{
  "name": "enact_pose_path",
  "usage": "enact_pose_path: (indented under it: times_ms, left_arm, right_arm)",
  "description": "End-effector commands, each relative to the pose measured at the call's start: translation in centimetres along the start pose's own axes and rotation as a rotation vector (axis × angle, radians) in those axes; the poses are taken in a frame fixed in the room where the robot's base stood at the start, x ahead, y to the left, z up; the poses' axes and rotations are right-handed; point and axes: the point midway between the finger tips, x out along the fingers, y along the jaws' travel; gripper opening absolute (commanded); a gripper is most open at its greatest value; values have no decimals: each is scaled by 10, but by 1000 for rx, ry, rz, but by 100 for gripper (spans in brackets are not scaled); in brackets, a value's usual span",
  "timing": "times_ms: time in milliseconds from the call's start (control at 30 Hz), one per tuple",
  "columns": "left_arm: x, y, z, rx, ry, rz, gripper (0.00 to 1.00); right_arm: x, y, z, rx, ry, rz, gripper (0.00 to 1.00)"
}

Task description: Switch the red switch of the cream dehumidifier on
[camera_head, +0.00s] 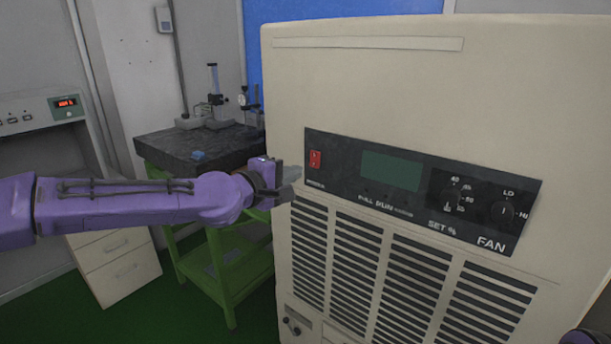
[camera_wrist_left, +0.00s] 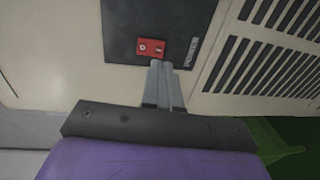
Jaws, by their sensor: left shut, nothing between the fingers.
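The cream dehumidifier (camera_head: 289,100) stands in front of me with a dark control panel (camera_head: 345,187) across its upper front. The red switch (camera_head: 315,159) sits at the panel's left end, above the POWER label; it also shows in the left wrist view (camera_wrist_left: 150,48). My left gripper (camera_head: 296,173) is shut and empty, its tips just left of and slightly below the switch. In the left wrist view, the fingertips (camera_wrist_left: 158,64) are close to the switch's edge; I cannot tell whether they touch it.
The panel also holds a blank greenish display (camera_head: 391,170), a SET knob (camera_head: 460,200) and a FAN knob (camera_head: 504,212). Vent slats (camera_head: 385,265) fill the lower front. A green stand with a dark top (camera_head: 190,147) stands behind my left arm, carrying instruments.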

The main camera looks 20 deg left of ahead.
Motion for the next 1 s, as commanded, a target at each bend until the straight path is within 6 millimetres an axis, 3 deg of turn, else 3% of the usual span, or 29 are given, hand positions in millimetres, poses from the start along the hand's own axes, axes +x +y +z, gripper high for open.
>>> enact_pose_path:
  times_ms: [100, 300, 733, 933, 1000]
  left_arm:
    - [24, 3, 0, -2, 0, -5, 0]
    - [48, 2, 0, -1, 0, -2, 0]
    - [53, -1, 0, -2, 0, 1, 0]
    - [58, -10, -1, -1, 1, 34, 0]
    - [57, -1, 0, 0, 0, 35, 0]
  right_arm:
    - [-12, 1, -5, 0, 0, 0, 91]
    - [-20, 2, -8, 0, 0, 0, 91]
    - [-18, 2, -7, 0, 0, 0, 91]
    - [5, 0, 2, 0, 0, 0, 91]
    - [-3, 0, -1, -1, -1, 0, 91]
